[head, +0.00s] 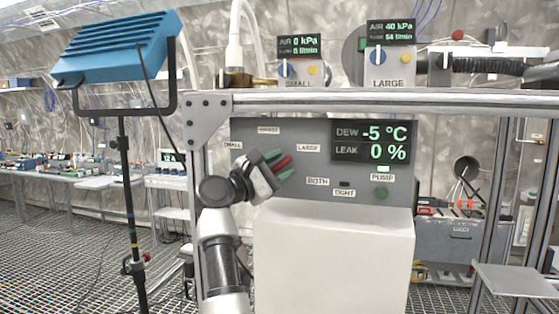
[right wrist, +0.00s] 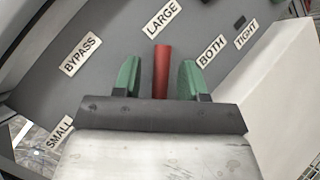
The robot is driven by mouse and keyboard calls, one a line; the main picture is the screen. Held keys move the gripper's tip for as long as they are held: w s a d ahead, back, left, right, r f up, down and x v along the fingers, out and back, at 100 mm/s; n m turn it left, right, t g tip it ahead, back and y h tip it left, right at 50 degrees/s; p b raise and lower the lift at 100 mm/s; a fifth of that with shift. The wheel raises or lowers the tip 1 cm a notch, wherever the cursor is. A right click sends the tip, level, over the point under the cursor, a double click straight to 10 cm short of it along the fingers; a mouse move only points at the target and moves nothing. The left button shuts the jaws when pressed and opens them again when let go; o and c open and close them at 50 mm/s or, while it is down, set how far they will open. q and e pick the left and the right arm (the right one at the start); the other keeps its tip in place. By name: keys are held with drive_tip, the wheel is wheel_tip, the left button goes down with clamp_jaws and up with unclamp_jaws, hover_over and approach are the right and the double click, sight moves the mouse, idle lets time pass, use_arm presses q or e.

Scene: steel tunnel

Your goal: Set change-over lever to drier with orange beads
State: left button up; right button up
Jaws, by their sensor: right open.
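The grey panel (head: 245,180) carries a red lever (head: 283,162). The lever also shows in the right wrist view (right wrist: 161,70), with its visible end towards the LARGE label (right wrist: 162,19). My right gripper (head: 280,164) is open at the panel, its green fingers on either side of the lever. In the right wrist view there is a gap between the lever and each finger (right wrist: 160,78). My gripper hides the rest of the lever. SMALL (right wrist: 57,134), BYPASS (right wrist: 81,54) and BOTH (right wrist: 211,51) labels surround it. I see no orange beads. My left gripper is not in view.
A display (head: 371,142) reads DEW -5 °C and LEAK 0 %. A metal rail (head: 400,99) runs above the panel. A white box (head: 330,255) stands below. A blue lamp (head: 118,48) stands left.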

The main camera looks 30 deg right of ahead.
drive_tip(key=shift+d, duration=0.15)
clamp_jaws()
drive_tip(key=shift+w, duration=0.1)
